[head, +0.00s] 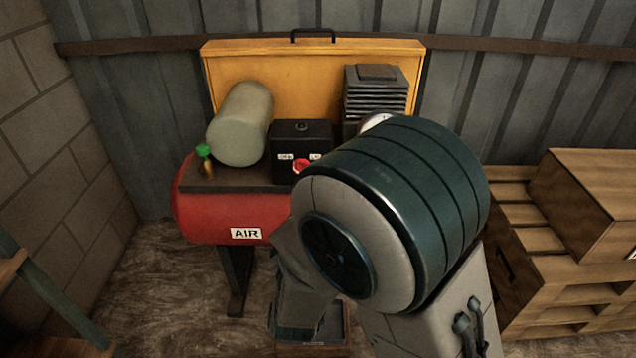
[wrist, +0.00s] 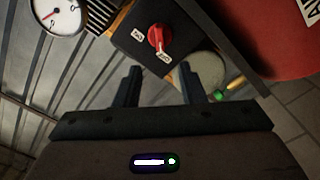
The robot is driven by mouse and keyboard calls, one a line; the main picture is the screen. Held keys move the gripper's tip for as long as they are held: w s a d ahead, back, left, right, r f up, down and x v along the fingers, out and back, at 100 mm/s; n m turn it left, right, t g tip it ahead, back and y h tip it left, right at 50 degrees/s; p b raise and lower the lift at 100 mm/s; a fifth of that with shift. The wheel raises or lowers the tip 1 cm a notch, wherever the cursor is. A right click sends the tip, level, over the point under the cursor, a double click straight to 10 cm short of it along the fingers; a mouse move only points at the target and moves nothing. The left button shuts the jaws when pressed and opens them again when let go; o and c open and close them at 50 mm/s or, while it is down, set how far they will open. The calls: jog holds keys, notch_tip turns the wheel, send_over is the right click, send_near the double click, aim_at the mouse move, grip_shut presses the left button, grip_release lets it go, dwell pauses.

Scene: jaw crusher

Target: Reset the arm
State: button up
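My gripper (wrist: 159,70) shows in the wrist view with its two dark fingers apart and nothing between them. Just beyond the fingertips is a black switch box (wrist: 132,35) with a red knob (wrist: 159,40) on its face; the knob appears apart from the fingers. In the head view my arm fills the middle and right and hides my gripper.
The red compressor tank (head: 208,220) is labelled AIR. A beige cylinder (head: 240,125), a green-handled valve (head: 204,152) and a finned block (head: 374,90) stand on it before a yellow panel (head: 300,68). A gauge (wrist: 57,14) shows in the wrist view. Wooden crates (head: 590,215) stand right.

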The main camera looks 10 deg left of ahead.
jog(key=w+d+r+m+g+p, duration=0.3)
jog(key=d+r+m+g+p, duration=0.4)
jog(key=d+r+p, duration=0.6)
jog(key=s+d+r+m+g+h+p, duration=0.4)
jog(key=s+d+r+g+p, duration=0.3)
jog(key=s+d+r+p, duration=0.3)
jog(key=s+d+r+m, duration=0.1)
jog(key=s+d+r, duration=0.3)
jog(key=s+d, duration=0.2)
jog(key=shift+d+r+g+p, duration=0.15)
jog(key=shift+d+g+p, duration=0.25)
jog(key=shift+d, duration=0.55)
jog(key=shift+o, duration=0.4)
